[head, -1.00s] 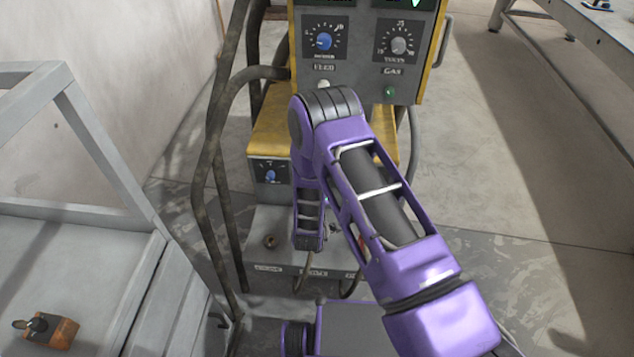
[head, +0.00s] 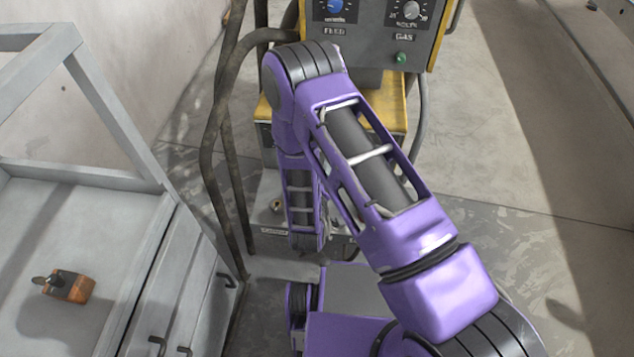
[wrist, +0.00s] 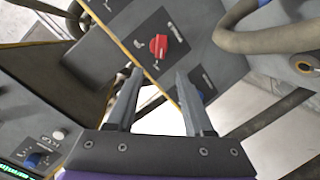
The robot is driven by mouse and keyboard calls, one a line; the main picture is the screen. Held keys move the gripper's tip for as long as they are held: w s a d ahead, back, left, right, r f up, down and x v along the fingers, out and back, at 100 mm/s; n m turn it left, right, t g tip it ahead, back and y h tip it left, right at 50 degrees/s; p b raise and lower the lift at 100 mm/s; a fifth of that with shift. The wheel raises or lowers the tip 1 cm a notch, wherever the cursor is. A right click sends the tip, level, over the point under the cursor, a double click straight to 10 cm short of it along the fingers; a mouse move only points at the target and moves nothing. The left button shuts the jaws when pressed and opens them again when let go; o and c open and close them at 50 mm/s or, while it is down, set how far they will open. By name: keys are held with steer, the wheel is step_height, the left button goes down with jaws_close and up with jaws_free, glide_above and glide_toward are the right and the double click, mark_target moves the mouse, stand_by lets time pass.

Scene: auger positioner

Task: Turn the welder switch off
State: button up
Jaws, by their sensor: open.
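The welder (head: 375,50) stands at the top of the head view, a grey control box above a yellow-trimmed lower body. In the wrist view a red rotary switch (wrist: 158,46) sits on a dark grey panel (wrist: 125,25), with small white markings around it that are too small to read. My gripper (wrist: 158,73) is open, and its two dark fingers point toward that panel. The red switch appears just beyond the fingertips, between them, with nothing held. In the head view my purple arm covers part of the welder and the gripper is hidden.
A blue knob (head: 335,6), a silver knob (head: 411,10) and a green light (head: 401,58) are on the control box. Thick hoses (head: 212,150) hang at its left. A grey bench (head: 95,235) at left holds an orange object (head: 69,287). Floor at right is clear.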

steer(key=v, duration=0.6)
steer(key=shift+s, duration=0.25)
steer(key=shift+w+r, duration=0.1)
